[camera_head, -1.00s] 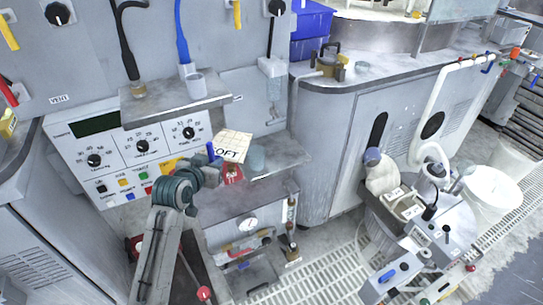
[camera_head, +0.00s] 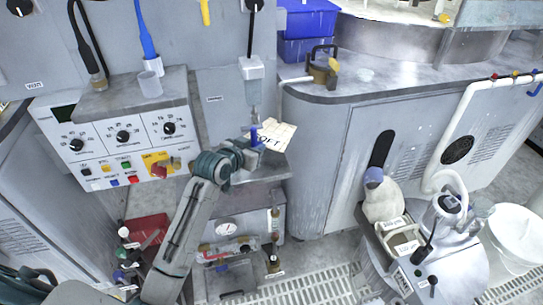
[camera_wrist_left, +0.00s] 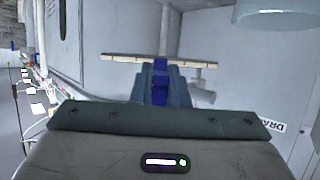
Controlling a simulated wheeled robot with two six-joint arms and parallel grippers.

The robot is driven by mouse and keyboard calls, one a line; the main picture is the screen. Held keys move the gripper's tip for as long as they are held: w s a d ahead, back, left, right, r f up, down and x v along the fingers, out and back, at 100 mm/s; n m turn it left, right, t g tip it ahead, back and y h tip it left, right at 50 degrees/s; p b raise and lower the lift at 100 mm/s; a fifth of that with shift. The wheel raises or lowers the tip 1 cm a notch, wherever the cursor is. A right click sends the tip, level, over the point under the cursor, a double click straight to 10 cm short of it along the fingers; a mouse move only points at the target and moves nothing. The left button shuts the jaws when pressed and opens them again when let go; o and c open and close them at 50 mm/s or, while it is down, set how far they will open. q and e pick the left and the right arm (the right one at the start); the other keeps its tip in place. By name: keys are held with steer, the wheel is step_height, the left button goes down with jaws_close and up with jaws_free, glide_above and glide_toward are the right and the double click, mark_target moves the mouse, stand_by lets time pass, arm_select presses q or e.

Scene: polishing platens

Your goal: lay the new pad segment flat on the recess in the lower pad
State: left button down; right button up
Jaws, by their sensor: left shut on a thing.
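My left gripper (camera_head: 250,143) is shut on a pale pad segment (camera_head: 276,136) with dark lettering that ends in "OFT". It holds the segment by a blue part, in the air in front of the cabinet wall. In the left wrist view the segment (camera_wrist_left: 120,57) shows edge-on as a thin, nearly level plate beyond the gripper fingers (camera_wrist_left: 160,84), with the blue part between them. A round metal basin (camera_head: 390,38) with a pale top surface stands at the upper right, cut off by the frame. I cannot make out the lower pad or its recess. My right gripper is not in view.
A grey counter (camera_head: 425,82) carries a yellow-and-black handled tool (camera_head: 322,68) and blue bins (camera_head: 305,22). A shelf (camera_head: 120,100) with a cup (camera_head: 150,84) juts out above the control panel (camera_head: 105,145). A white bucket (camera_head: 515,235) and wheeled machine (camera_head: 425,250) stand at the lower right.

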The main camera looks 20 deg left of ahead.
arm_select(q)
glide_above(256, 177)
step_height(256, 177, down, 5)
steer(key=shift+f, duration=2.45)
steer(key=shift+f, duration=0.15)
steer(key=c, duration=1.4)
jaws_free()
